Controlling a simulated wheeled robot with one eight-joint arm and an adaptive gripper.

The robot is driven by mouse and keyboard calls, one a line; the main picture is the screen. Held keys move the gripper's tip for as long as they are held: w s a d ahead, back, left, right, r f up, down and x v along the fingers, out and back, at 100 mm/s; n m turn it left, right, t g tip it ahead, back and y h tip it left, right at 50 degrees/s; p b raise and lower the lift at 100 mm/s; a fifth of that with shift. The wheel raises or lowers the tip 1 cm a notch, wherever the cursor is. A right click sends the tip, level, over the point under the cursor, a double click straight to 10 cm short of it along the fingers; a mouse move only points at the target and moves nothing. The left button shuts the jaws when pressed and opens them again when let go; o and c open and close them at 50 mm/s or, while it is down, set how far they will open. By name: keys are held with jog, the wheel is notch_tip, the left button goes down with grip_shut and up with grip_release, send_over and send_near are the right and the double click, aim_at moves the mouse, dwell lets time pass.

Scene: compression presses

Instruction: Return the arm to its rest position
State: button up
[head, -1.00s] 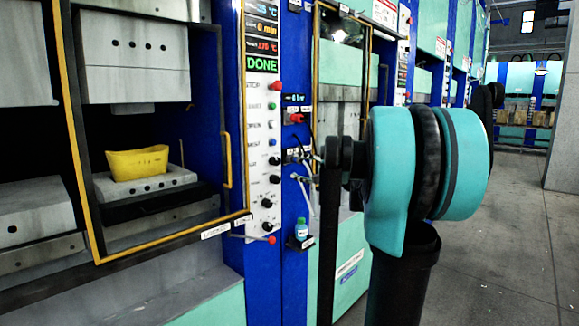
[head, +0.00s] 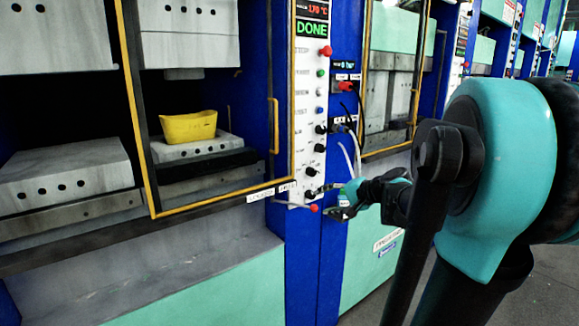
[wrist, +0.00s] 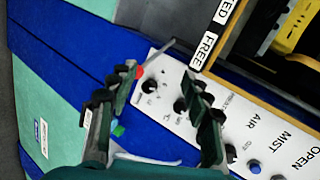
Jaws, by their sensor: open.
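My gripper (head: 336,203) is open in front of the blue column at the right of the press. In the wrist view my gripper (wrist: 160,72) shows two dark fingers spread apart, with nothing clearly held between them. A lever with a red knob (head: 314,208) sticks out just left of the fingers. The same red knob (wrist: 138,72) appears close to the left finger in the wrist view; whether they touch, I cannot tell. My teal and black arm fills the right of the head view, bent, with the forearm reaching toward the column.
The control panel (head: 307,110) reads DONE above several knobs. A yellow part (head: 188,127) sits on the lower press block. The yellow-edged door frame (head: 135,110) stands left of the panel. A small blue-green thing (wrist: 117,130) shows between the fingers. Grey floor lies at lower right.

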jog(key=s+d+f+n+g+h, duration=0.2)
jog(key=s+f+n+h, duration=0.2)
jog(key=s+f, duration=0.6)
jog(key=s+d+f+n+g+h, duration=0.2)
jog(key=s+d+f+n+h, duration=0.1)
jog(key=s+f, duration=0.8)
jog(key=shift+s+d+f+n+g+h, duration=0.3)
jog(key=shift+d+f+n+g+h, duration=0.15)
jog(key=shift+h, duration=0.35)
jog(key=shift+a, duration=0.1)
